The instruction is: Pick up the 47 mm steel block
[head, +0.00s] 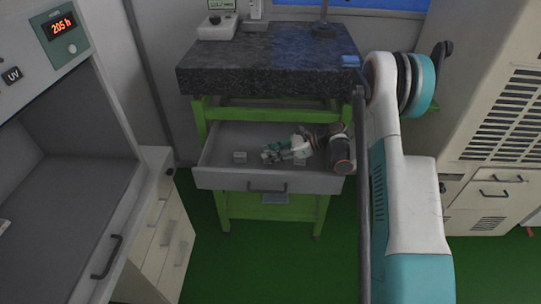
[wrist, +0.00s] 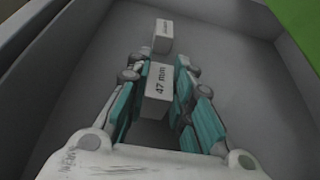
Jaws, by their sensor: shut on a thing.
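The 47 mm steel block (wrist: 157,82) is a pale grey block with "47 mm" printed on its face, seen in the wrist view. It sits between the teal-padded fingers of my gripper (wrist: 158,78), which is shut on it. In the head view my gripper (head: 269,154) reaches down into the open drawer (head: 222,179) from the right. The held block is hard to make out there among the fingers. Whether it touches the drawer floor I cannot tell.
Another pale labelled block (wrist: 162,37) stands beyond the fingertips; its label is unreadable. In the head view a small block (head: 240,157) lies left of my gripper, and another pale block (head: 299,161) shows beside it. The granite slab (head: 270,60) overhangs the drawer's back.

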